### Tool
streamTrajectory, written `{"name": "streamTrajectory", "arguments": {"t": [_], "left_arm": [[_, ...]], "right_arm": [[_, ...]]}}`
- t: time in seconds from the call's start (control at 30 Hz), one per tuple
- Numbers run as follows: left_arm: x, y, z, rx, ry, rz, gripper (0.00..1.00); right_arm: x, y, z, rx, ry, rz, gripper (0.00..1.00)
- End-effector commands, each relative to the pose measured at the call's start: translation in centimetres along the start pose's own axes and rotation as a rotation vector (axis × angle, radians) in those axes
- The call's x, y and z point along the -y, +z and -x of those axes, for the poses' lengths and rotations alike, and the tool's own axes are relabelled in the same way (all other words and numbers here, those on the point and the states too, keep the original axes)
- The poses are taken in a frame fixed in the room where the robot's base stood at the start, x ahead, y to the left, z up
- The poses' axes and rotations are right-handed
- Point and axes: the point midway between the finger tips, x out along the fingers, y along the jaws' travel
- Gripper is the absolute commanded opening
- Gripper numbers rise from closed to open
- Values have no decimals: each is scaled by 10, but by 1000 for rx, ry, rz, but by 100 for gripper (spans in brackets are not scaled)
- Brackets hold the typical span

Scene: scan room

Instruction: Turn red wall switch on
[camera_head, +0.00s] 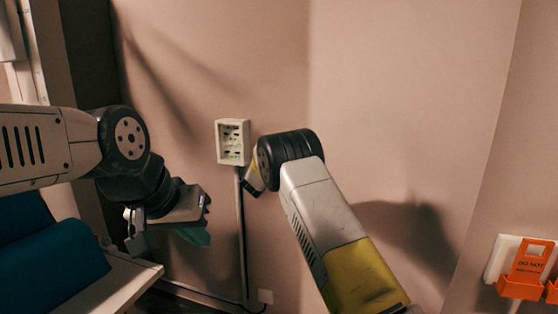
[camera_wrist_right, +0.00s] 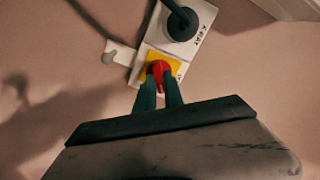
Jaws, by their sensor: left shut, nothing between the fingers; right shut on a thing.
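The red wall switch (camera_wrist_right: 158,68) shows in the right wrist view, a red handle on a yellow plate (camera_wrist_right: 174,70) fixed to a white wall panel (camera_wrist_right: 150,58). My right gripper (camera_wrist_right: 160,85) has its two teal fingers shut on the red handle, one on each side. In the head view my right wrist hides the switch and the right fingers. My left gripper (camera_head: 197,236) is shut and empty, in front of the wall at the left, apart from the switch.
A black round plug or knob (camera_wrist_right: 181,24) with a cable sits above the switch. A white socket box (camera_head: 232,142) with a conduit is on the wall. An orange holder (camera_head: 527,266) is at the right. Blue rolls (camera_head: 40,255) lie on a white surface at the left.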

Motion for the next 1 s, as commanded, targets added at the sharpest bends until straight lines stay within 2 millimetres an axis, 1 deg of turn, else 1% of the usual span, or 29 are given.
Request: {"name": "streamTrajectory", "arguments": {"t": [0.2,0.5,0.7,1.0], "left_arm": [[0,0,0,0,0,0,0],[0,0,0,0,0,0,0],[0,0,0,0,0,0,0],[0,0,0,0,0,0,0]], "right_arm": [[-1,-1,0,-1,1,-205,0],[-2,0,0,0,1,-448,0],[-3,1,0,-1,0,-559,0],[-4,1,0,0,1,-637,0]]}}
